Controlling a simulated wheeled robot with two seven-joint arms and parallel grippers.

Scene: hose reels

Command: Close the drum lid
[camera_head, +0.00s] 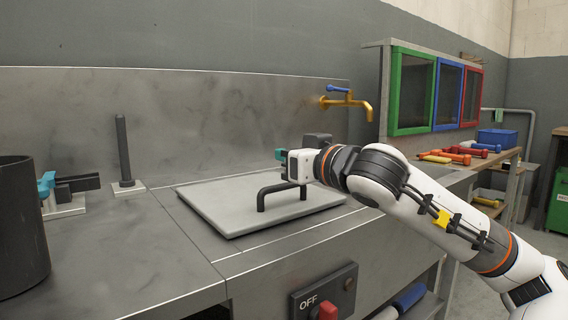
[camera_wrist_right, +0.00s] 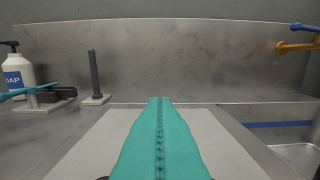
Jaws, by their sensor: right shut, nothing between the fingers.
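A flat grey square lid (camera_head: 225,203) with a black bar handle (camera_head: 262,193) lies about level on the metal counter; its surface also shows in the right wrist view (camera_wrist_right: 88,150). I cannot tell what is under it. My right gripper (camera_head: 281,156) reaches in from the right, above the lid and just behind and above the handle. It holds nothing, and its teal fingers (camera_wrist_right: 160,102) are pressed together in the wrist view. The handle is apart from the fingertips, as far as I can see. My left gripper is not in view.
A dark cylinder (camera_head: 20,235) stands at the left edge. A black upright post (camera_head: 123,150) and a blue-handled fixture (camera_head: 65,190) stand behind it. A brass tap (camera_head: 348,102) is on the back wall. A red switch (camera_head: 327,309) sits on the counter front.

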